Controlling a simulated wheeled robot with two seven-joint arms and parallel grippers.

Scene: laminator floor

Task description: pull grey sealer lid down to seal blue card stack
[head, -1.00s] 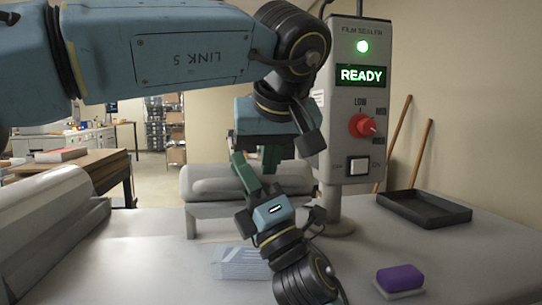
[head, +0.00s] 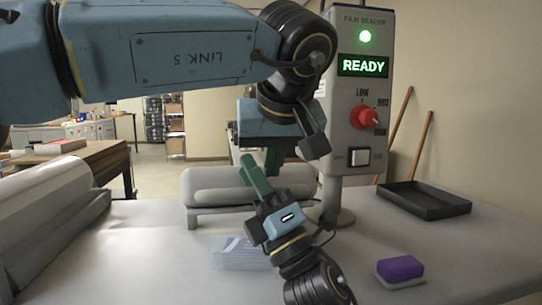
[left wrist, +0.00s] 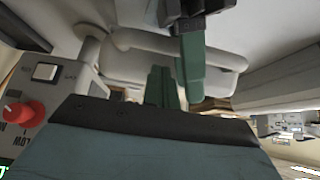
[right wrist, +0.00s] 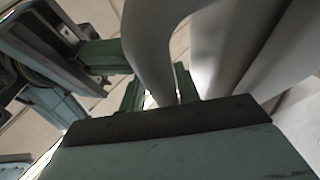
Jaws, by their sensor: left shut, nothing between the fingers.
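The grey sealer lid (head: 225,187) is a rounded block low at the back of the table, left of the sealer post. It fills the middle of the left wrist view (left wrist: 150,62). My left gripper (head: 272,158) points down over the lid's right part; its green fingers (left wrist: 162,88) are together and empty. My right gripper (head: 250,172) reaches up from the front, its fingers overlapping the lid's front. In the right wrist view a grey curved bar (right wrist: 152,45) runs down between its fingers; their grip is unclear. The blue card stack (head: 238,254) lies in front of the lid.
The sealer control box (head: 360,95) shows READY, a green lamp and a red knob. A black tray (head: 425,203) lies at the right, and a purple block (head: 400,268) on a pale pad is nearer.

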